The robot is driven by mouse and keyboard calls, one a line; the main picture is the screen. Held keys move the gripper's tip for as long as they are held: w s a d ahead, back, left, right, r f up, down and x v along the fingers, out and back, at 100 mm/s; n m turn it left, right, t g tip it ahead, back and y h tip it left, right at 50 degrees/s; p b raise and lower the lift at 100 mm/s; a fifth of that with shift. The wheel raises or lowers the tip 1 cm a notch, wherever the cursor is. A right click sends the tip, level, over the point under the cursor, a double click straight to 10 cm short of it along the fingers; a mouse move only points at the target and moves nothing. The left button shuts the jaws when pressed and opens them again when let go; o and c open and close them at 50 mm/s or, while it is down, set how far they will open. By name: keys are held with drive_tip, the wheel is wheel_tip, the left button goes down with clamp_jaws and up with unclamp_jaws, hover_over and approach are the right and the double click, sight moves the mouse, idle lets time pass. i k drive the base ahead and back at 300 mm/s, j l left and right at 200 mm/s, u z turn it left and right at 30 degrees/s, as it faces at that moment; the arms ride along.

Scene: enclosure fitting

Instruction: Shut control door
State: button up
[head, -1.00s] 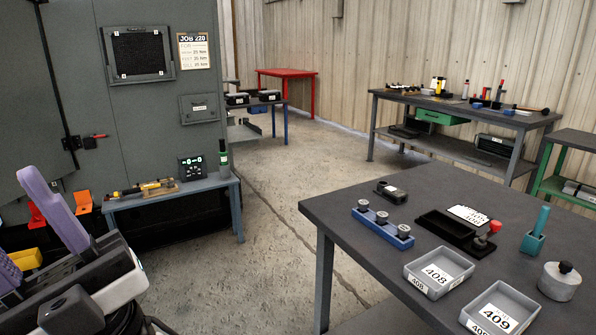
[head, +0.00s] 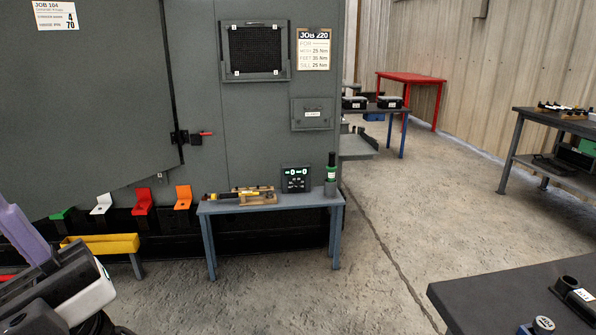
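A tall grey enclosure fills the left and middle of the head view. A large grey panel (head: 95,110) spans its left side. The panel's lower edge slants down to the left, as if it stands out from the body. A black latch or hinge piece with a red handle (head: 205,133) sits at its right edge. A small labelled cover (head: 312,114) on the front looks flat. Which part is the control door I cannot tell. My gripper (head: 22,235) is at the lower left, away from the enclosure, with one purple finger showing. The fingers were apart a second ago, and nothing shows held.
A low blue-grey bench (head: 270,204) stands before the enclosure with a yellow-black tool (head: 235,197), a display box (head: 296,179) and a green bottle (head: 331,170). Coloured brackets (head: 141,201) and a yellow tray (head: 100,243) are left. A dark table (head: 480,290) juts in lower right. Floor between is clear.

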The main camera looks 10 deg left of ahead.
sight(87, 114)
drive_tip(key=i+u, duration=0.35)
drive_tip(key=i, duration=0.2)
drive_tip(key=i+u, duration=0.35)
drive_tip(key=i, duration=0.2)
drive_tip(key=i+u, duration=0.45)
drive_tip(key=i+l+u, duration=0.55)
drive_tip(key=i+u, duration=0.2)
drive_tip(key=i+l+u, duration=0.35)
drive_tip(key=i+u, duration=0.45)
drive_tip(key=i+l+u, duration=0.1)
drive_tip(key=i+u, duration=0.35)
drive_tip(key=k, duration=0.1)
